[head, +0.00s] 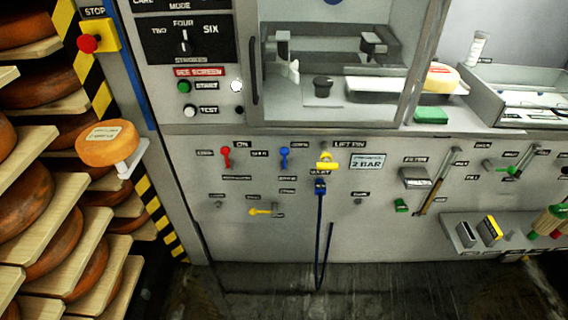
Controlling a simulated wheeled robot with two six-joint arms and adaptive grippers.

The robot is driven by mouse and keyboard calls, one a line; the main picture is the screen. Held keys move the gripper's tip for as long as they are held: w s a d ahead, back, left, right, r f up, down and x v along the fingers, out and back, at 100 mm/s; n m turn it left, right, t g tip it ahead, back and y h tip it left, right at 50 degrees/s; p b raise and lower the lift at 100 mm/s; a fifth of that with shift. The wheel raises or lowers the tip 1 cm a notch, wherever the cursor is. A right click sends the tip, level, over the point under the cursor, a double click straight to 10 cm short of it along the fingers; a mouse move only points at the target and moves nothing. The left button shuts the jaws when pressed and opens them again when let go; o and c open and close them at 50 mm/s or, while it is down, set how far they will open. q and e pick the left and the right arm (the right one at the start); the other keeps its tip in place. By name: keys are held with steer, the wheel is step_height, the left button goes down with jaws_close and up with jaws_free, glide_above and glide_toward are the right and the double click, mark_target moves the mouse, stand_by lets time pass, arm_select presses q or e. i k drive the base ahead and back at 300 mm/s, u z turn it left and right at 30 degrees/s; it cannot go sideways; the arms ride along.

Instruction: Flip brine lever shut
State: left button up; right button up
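Several small levers sit on the grey lower panel in the head view, and their labels are too small to read surely, so I cannot tell which is the brine lever. A red lever (226,157) and a blue lever (284,157) point roughly up and down. A yellow handle (326,162) is to their right. A lower yellow lever (260,212) lies sideways, pointing left. A blue fitting (320,187) has a dark blue hose hanging from it. Neither of my grippers shows in this view.
A cheese wheel (107,143) rests on a white bracket beside the loaded cheese racks at the left. A red stop button (88,43) is above it. A glazed cabinet (335,70) is over the panel. A small shelf (463,230) sticks out at the right.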

mark_target(284, 151)
steer(key=k, duration=1.3)
steer(key=z, duration=0.65)
steer(key=i, duration=0.8)
steer(key=z, duration=0.45)
steer(key=i, duration=0.95)
steer(key=u, duration=0.45)
